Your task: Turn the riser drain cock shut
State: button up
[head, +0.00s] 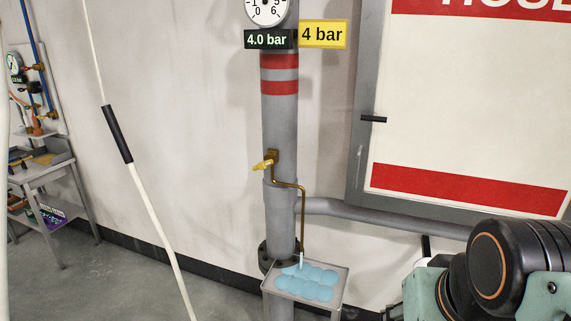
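The riser drain cock (273,156) is a small brass valve on the front of the grey riser pipe (281,120), in the head view's middle. Its yellow lever (263,165) sticks out to the left and slightly down. A thin brass drain pipe (303,215) runs from the cock to the right and down. A short pale stream (301,259) shows at its lower end, above a metal tray (337,288) holding light-blue water (307,282). My gripper is not in view; only part of my arm shows at the lower right.
A dial gauge (267,10), a "4.0 bar" display (269,40) and a yellow "4 bar" sign (323,34) are on the riser. A thin white pole (158,220) slants across the left foreground. A workbench (45,168) stands far left. A grey side pipe (390,218) runs right.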

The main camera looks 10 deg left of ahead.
aim_at(263, 165)
jog(key=i+j+u, duration=0.45)
jog(key=u, duration=0.15)
jog(key=i+z, duration=0.35)
jog(key=i, duration=0.8)
